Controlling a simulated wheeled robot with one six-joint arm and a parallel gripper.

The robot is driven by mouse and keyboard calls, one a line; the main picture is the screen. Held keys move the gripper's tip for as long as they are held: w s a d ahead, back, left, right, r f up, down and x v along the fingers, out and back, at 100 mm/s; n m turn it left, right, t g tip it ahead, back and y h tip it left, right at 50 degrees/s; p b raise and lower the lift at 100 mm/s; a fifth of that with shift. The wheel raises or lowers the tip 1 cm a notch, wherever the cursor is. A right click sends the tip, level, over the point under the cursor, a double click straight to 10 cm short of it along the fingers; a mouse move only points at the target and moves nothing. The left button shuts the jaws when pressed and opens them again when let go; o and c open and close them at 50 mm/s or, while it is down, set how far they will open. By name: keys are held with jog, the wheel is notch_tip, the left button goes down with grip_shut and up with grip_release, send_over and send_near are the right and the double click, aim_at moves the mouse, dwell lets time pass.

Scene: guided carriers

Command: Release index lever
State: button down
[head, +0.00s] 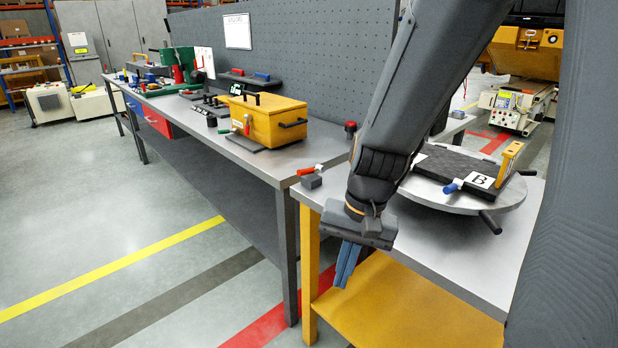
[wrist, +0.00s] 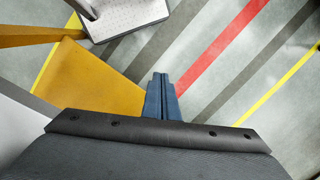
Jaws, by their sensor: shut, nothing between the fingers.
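A round grey turntable (head: 470,203) stands on the near bench at the right, with a dark plate marked B on it. A small lever with a blue handle (head: 453,187) is at the plate's front edge. Another small lever with a red handle (head: 309,170) sits on a grey block at the bench's left corner. I cannot tell which of these is the index lever. My gripper (head: 347,265) hangs pointing down in front of the bench edge, apart from both levers. Its blue fingers are together and empty; they also show in the wrist view (wrist: 161,82) over the floor.
The near bench (head: 470,262) has a yellow lower shelf (head: 410,305), also seen in the wrist view (wrist: 95,75). A yellow box (head: 268,122) and other fixtures stand on the long bench behind. Dark stub handles stick out from the turntable. The floor at left is clear.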

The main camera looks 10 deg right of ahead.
jog(key=w+a+m+t+y, duration=0.1)
jog(key=w+a+m+y, duration=0.15)
jog(key=w+m, duration=0.45)
jog(key=m+t+y, duration=0.3)
jog(key=m+t, duration=0.5)
jog(key=m, duration=1)
send_near(309, 171)
jog(key=s, duration=0.1)
jog(key=s+a+f, duration=0.1)
jog(key=s, duration=0.1)
jog(key=shift+s+a+f+p, duration=0.25)
jog(key=shift+s+a+p, duration=0.1)
jog(key=shift+s+p, duration=0.05)
jog(key=shift+w+d+r+m+t+h, duration=0.15)
jog(key=shift+w+d+m+t+h, duration=0.1)
jog(key=shift+w+d+m+t, duration=0.15)
jog(key=shift+a, duration=0.1)
jog(key=p+x, duration=0.1)
jog(key=x, duration=0.9)
jog(key=shift+s+p, duration=0.1)
jog(key=shift+p, duration=0.2)
